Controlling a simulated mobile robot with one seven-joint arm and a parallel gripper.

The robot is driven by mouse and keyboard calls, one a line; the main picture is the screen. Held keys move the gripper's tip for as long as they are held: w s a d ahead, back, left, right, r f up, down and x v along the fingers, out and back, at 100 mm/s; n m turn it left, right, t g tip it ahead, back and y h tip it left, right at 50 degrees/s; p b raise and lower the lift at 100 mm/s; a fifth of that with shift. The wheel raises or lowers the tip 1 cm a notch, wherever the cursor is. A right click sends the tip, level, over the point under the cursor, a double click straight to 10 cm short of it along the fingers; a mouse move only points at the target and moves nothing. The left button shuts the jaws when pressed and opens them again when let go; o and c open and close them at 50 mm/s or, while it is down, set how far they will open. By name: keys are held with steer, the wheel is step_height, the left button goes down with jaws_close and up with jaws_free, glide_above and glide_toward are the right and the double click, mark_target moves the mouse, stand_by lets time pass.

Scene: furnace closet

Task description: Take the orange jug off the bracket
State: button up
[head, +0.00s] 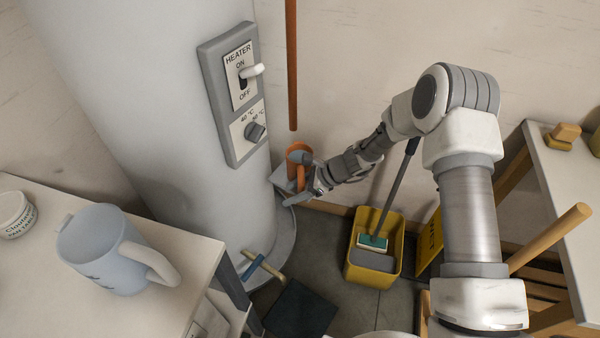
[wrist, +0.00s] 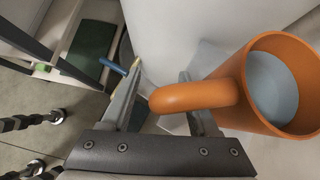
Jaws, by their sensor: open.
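The orange jug (head: 297,163) hangs or stands beside the large grey cylinder in the head view; its inside shows grey-blue. In the wrist view the jug (wrist: 232,72) is at the right, tilted in the picture, with its thick handle (wrist: 195,97) pointing left. My gripper (head: 297,195) is at the jug's right and lower side, open. In the wrist view its two fingers (wrist: 160,75) are apart; the handle overlaps the right finger and reaches into the gap. I cannot tell whether they touch. A pale bracket (head: 282,181) shows partly under the jug; the rest is hidden.
A heater switch panel (head: 231,90) is on the cylinder above the jug. A brown pipe (head: 291,65) hangs down just above it. A yellow bucket (head: 374,250) with a mop stands below right. A white table (head: 80,300) with a pale blue jug (head: 104,250) is at left.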

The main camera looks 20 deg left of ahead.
jaws_close()
stand_by(1.4)
